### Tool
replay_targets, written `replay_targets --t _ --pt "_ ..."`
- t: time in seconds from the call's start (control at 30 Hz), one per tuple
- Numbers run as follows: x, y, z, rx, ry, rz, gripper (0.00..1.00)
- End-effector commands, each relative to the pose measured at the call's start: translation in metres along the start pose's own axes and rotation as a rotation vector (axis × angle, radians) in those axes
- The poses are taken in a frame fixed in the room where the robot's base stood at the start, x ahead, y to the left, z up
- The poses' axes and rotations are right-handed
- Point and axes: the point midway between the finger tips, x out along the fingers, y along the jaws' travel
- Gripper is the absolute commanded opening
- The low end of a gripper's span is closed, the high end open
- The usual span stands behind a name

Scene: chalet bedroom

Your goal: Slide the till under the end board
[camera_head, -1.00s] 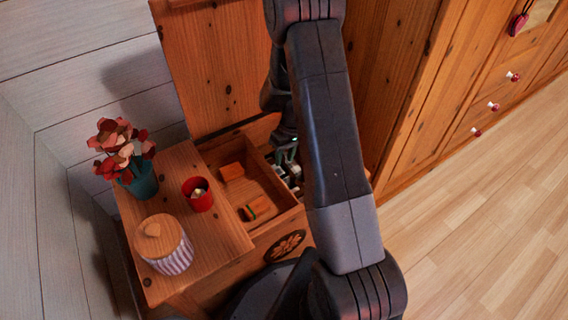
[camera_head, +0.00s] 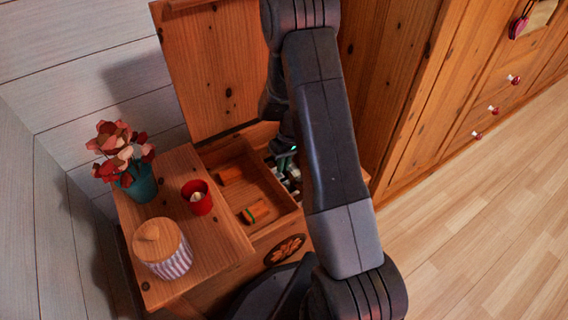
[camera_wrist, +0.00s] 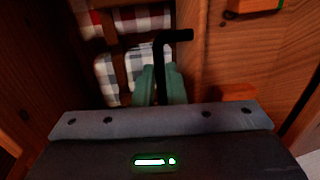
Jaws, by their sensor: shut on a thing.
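The till (camera_head: 262,180) is an open wooden tray in the chest, its left side close against the end board (camera_head: 215,240), the fixed board at the left of the chest top. Whether its left edge is under the board I cannot tell. In the wrist view, the till (camera_wrist: 240,62) is at the right. My gripper (camera_wrist: 160,74) is shut on a dark bent handle (camera_wrist: 176,37) beside the till wall. In the head view my arm partly hides the gripper (camera_head: 287,168).
A flower pot (camera_head: 142,184), a red candle cup (camera_head: 197,198) and a striped jar (camera_head: 162,249) stand on the end board. The raised lid (camera_head: 215,75) is behind. Checked cloth (camera_wrist: 120,70) lies in the chest. A wardrobe (camera_head: 430,90) stands at right, with clear floor before it.

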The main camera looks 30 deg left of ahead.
Motion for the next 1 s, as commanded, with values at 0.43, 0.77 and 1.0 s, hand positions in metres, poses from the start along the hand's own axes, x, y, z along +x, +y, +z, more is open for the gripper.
replay_targets --t 0.43,0.77,1.0 --pt "0.013 -0.077 -0.001 -0.006 -0.002 -0.001 0.0" --pt "0.026 -0.148 -0.002 -0.005 -0.001 -0.001 0.0" --pt "0.032 -0.177 -0.003 -0.002 0.0 -0.001 0.0"
